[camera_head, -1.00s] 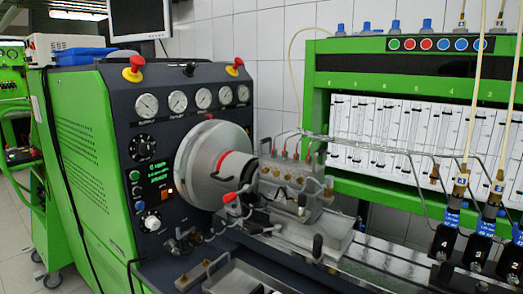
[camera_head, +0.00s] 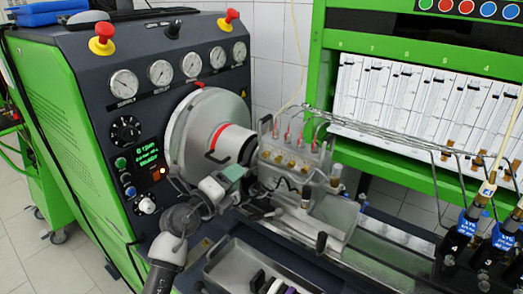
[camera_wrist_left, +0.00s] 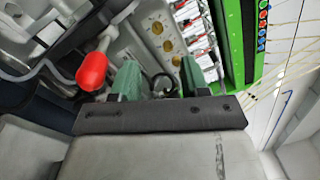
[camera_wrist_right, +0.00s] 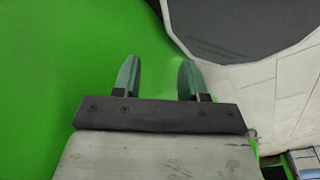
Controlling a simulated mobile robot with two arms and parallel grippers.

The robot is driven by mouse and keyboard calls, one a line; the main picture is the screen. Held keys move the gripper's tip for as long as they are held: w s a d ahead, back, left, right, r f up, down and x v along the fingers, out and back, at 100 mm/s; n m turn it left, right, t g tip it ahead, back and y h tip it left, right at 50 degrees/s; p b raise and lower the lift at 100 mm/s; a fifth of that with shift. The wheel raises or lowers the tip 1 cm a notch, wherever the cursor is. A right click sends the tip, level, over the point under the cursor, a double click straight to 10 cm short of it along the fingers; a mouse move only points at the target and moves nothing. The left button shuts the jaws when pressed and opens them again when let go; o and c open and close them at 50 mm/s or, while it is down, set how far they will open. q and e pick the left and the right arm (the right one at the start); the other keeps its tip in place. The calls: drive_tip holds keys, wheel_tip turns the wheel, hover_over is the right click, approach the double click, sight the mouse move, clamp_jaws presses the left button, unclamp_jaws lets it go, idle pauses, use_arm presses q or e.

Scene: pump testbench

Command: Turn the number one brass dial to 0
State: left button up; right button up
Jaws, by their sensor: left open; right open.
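Several round brass dials (camera_head: 278,159) sit on the side of the grey pump block on the testbench. They also show beyond the fingers in the left wrist view (camera_wrist_left: 157,28). Their numbers and markings are too small to read. My left gripper (camera_head: 238,174) is in front of the large grey drum, to the left of the brass dials and apart from them. Its green fingers (camera_wrist_left: 160,75) are open, with no brass dial between them. My right gripper (camera_wrist_right: 158,75) is open and empty over a plain green surface; it is out of the head view.
A red-tipped lever (camera_wrist_left: 90,70) stands close beside my left fingers. The large drum (camera_head: 190,130) is behind that gripper. A metal tray (camera_head: 245,270) is at the front. Thin metal pipes (camera_head: 385,135) run above the pump to the right.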

sight(264, 156)
use_arm(q)
drive_tip(key=shift+m+g+y, duration=0.3)
drive_tip(key=shift+m, duration=0.1)
drive_tip(key=x, duration=1.1)
drive_tip(key=shift+w+d+r, duration=0.15)
drive_tip(key=shift+d, duration=0.05)
clamp_jaws()
